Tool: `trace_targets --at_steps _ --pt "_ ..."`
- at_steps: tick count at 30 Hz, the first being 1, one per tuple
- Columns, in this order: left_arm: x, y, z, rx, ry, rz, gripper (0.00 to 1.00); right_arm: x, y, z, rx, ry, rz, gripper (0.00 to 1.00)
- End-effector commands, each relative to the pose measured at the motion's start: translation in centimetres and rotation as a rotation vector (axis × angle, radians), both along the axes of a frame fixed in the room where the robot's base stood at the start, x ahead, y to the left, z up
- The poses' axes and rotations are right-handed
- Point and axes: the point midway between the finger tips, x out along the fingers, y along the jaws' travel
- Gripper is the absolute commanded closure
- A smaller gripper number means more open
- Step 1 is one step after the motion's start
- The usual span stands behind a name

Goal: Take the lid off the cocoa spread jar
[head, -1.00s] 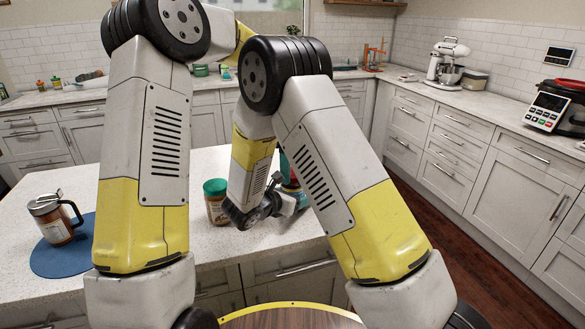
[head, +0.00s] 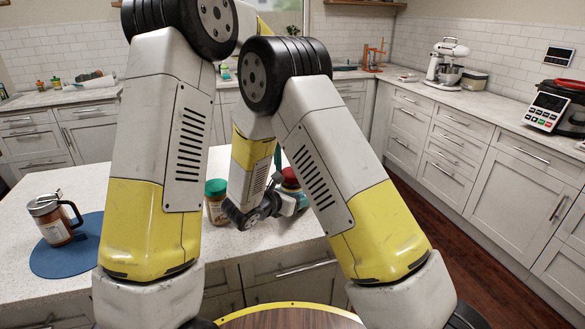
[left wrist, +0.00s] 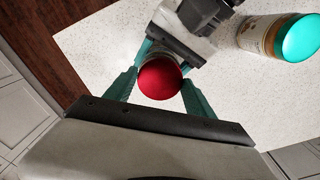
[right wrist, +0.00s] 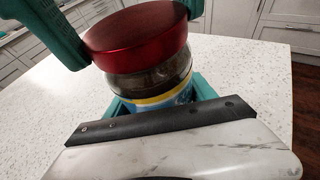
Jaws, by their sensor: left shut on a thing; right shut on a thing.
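The cocoa spread jar (right wrist: 150,80) stands on the speckled counter, with clear glass above a blue and yellow label. Its round dark red lid (right wrist: 140,35) sits on top and also shows in the head view (head: 290,178). My left gripper (left wrist: 160,80) comes from above, its teal fingers on either side of the lid (left wrist: 160,78), shut on it. My right gripper (right wrist: 160,97) is shut around the jar body below the lid. In the head view my right arm hides much of the jar and most of the left gripper. I see no clear gap between lid and glass.
A green-lidded jar (head: 216,200) stands just left of my right wrist; it also shows in the left wrist view (left wrist: 275,36). A dispenser with a handle (head: 54,218) stands on a blue round mat (head: 50,262) at the left. The counter between is clear.

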Motion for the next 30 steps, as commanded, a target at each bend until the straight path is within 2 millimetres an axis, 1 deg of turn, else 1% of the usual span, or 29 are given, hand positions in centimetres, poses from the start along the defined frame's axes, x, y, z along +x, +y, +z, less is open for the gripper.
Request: trace_targets --at_steps 7,8,9,11,19,21,23,30 --pt "0.1 0.0 0.1 -0.001 -0.004 0.004 0.86 0.0 0.0 0.0 0.001 -0.001 0.0 1.0" --pt "0.1 0.0 0.1 -0.001 -0.005 0.004 0.35 0.0 0.0 0.0 0.001 -0.001 0.0 1.0" --pt "0.1 0.0 0.1 -0.001 -0.005 0.003 0.27 0.0 0.0 0.0 0.001 -0.001 0.0 1.0" --pt "0.1 0.0 0.0 -0.001 -0.004 0.003 0.16 0.0 0.0 0.0 0.001 -0.001 0.0 1.0" --pt "0.1 0.0 0.0 -0.001 -0.002 0.001 0.15 0.0 0.0 0.0 0.0 0.0 0.001 1.0" --pt "0.1 0.0 0.3 -0.001 -0.003 0.001 0.15 0.0 0.0 0.0 0.0 0.0 0.001 1.0" --pt "0.1 0.0 0.9 -0.001 -0.005 0.001 0.15 0.0 0.0 0.0 0.0 0.0 0.001 1.0" --pt "0.1 0.0 3.9 -0.001 -0.004 0.0 0.15 0.0 0.0 0.0 0.0 0.0 0.001 1.0"
